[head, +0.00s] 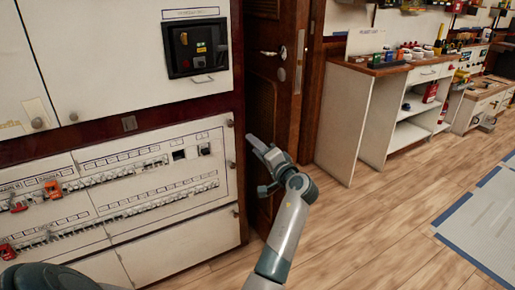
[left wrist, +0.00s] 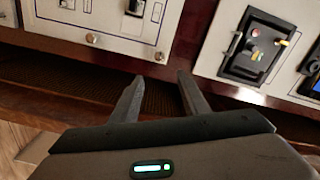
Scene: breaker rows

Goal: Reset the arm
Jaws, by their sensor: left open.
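My left arm (head: 287,235) reaches up from the bottom of the head view, bent at the wrist. My left gripper (head: 259,146) is in front of the dark wooden door, just right of the white breaker cabinet. In the left wrist view the two fingers of this gripper (left wrist: 157,78) stand apart with nothing between them. A dark brown ribbed surface lies beyond the fingertips. My right gripper is not in view.
The breaker panel (head: 150,190) with rows of switches and several red clips is at the left. A dark control unit (head: 197,48) sits above it. A white workbench (head: 345,120) stands at the right. The wooden floor (head: 375,225) between is clear.

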